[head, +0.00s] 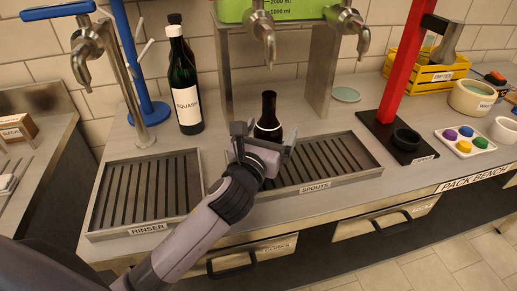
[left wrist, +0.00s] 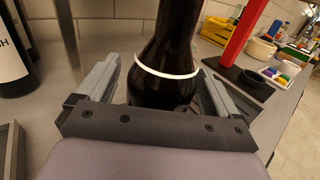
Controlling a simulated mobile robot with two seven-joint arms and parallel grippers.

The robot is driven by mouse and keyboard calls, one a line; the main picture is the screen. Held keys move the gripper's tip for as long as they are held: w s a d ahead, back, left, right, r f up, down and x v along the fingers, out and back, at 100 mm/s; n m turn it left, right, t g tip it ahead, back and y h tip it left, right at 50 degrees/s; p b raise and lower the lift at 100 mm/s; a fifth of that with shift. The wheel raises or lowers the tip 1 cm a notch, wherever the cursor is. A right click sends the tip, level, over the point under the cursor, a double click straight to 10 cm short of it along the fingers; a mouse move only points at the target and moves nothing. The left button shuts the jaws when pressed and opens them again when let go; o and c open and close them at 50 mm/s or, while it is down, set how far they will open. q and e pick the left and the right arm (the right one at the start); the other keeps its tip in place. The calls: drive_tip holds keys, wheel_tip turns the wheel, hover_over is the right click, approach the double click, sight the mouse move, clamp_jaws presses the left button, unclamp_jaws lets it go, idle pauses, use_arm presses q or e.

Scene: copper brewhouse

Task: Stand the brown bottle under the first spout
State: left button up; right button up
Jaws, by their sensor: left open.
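The dark brown bottle (head: 268,112) with a white neck ring stands upright at the back of the spouts tray (head: 345,152); my gripper hides its base. In the left wrist view the bottle (left wrist: 168,55) rises between the two fingers. My left gripper (head: 264,143) is open, with one finger on each side of the bottle; I cannot tell whether either touches it. The left spout (head: 263,30) hangs above the bottle, and another spout (head: 348,22) hangs to its right. My right gripper is not in view.
A green SQUASH bottle (head: 184,82) and a blue stand (head: 138,75) are at the back left. The rinser tray (head: 145,190) with its tap (head: 90,50) lies left. A grey post (head: 321,70) and a red post (head: 405,60) stand right. The right part of the spouts tray is clear.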

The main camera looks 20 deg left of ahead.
use_arm(q)
drive_tip(key=s, duration=1.1)
drive_tip(key=shift+a, duration=0.15)
drive_tip(key=shift+s, duration=0.2)
